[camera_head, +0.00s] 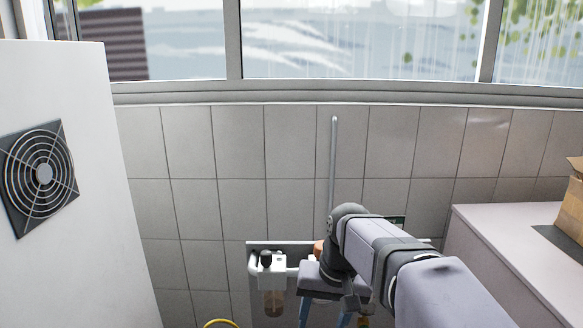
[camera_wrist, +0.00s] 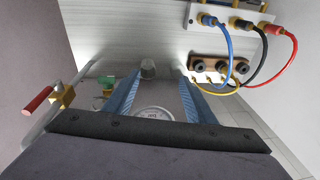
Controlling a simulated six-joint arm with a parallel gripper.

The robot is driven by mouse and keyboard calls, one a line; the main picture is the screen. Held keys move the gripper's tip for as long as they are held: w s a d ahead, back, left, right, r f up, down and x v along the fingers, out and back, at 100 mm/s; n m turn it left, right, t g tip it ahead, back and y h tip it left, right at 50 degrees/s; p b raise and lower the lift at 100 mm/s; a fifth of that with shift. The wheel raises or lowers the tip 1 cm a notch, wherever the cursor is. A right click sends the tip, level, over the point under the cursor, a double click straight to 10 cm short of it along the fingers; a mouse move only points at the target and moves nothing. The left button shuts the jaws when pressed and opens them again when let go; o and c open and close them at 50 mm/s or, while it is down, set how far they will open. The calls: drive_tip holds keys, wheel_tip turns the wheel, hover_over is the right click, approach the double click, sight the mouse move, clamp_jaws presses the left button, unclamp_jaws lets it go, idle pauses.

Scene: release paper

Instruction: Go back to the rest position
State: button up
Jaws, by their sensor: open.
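My gripper (camera_head: 325,312) is low in the middle of the head view, at the end of my arm, in front of the tiled wall. Its blue fingers point down and their tips run off the bottom edge. In the wrist view my gripper (camera_wrist: 160,84) shows two blue fingers spread apart, with nothing held between them. A round dial gauge (camera_wrist: 153,114) shows in the gap, partly hidden by the gripper body. A grey knob (camera_wrist: 148,68) shows beyond the fingertips.
A white filter unit (camera_head: 271,264) on the wall is just left of my gripper. A white cabinet (camera_head: 95,260) stands left; a counter (camera_head: 490,225) with a cardboard box (camera_head: 572,205) is right. The wrist view shows a red-handled valve (camera_wrist: 40,98) and blue, black and red cables (camera_wrist: 229,45).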

drive_tip(key=s+d+f+g+h+p, duration=0.1)
drive_tip(key=s+d+f, duration=0.3)
drive_tip(key=s+f, duration=0.4)
drive_tip(key=s+d+f+g+p, duration=0.1)
drive_tip(key=s+d+f, duration=0.4)
drive_tip(key=s, duration=0.5)
wheel_tip(320, 180, up, 12)
drive_tip(key=p, duration=1.3)
drive_tip(key=shift+n, duration=0.4)
drive_tip(key=f+b, duration=0.4)
drive_tip(key=b, duration=0.1)
drive_tip(key=shift+s+a+f, duration=0.25)
drive_tip(key=shift+a+f, duration=0.05)
drive_tip(key=shift+f, duration=0.1)
wheel_tip(320, 180, down, 28)
drive_tip(key=b, duration=2.8)
drive_tip(key=shift+f, duration=0.15)
